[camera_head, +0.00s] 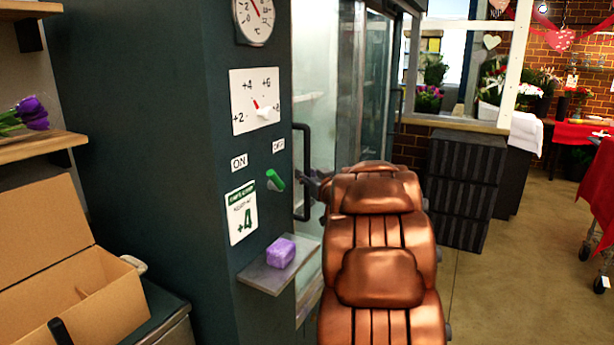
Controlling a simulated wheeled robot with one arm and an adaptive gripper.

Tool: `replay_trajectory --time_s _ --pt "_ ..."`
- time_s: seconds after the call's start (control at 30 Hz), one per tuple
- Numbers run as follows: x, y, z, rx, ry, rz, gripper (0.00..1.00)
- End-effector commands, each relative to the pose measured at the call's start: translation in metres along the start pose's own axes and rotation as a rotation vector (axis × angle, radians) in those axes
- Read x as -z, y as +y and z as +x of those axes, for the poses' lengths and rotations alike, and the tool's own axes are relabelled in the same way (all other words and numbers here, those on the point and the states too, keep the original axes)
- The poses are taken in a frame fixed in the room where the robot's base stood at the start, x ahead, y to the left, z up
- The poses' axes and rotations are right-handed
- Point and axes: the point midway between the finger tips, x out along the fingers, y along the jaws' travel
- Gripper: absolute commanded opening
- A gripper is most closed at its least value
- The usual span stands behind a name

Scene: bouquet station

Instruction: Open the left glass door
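The left glass door (315,70) is behind the dark green cabinet wall, pale and frosted-looking. It appears shut, though its edges are partly hidden by my copper-coloured arm. Its black vertical bar handle (302,136) stands on the left side of the glass. My gripper (311,186) is dark grey and small in view, at the lower half of the handle. Its fingertips overlap the handle in the picture. I cannot tell whether they touch it or are closed around it. My arm hides most of the gripper and the lower door.
The cabinet wall carries a green lever (275,180), a dial (255,100) and a small shelf (266,279) with a purple block (281,252). An open cardboard box (85,300) stands lower left. Black crates (465,188) stand right of my arm.

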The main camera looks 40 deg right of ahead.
Motion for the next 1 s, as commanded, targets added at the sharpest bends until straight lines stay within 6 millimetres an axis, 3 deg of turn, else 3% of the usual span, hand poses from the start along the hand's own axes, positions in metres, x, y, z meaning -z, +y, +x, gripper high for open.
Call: replay_trajectory --time_s 0.27,0.57,1.0 --pt "-0.0003 0.0002 0.0008 0.0 0.0 0.0 0.3" --pt "-0.0005 0.0003 0.0006 -0.001 -0.001 0.0 0.0" --pt "-0.0009 0.0005 0.0005 -0.001 -0.002 0.001 0.0"
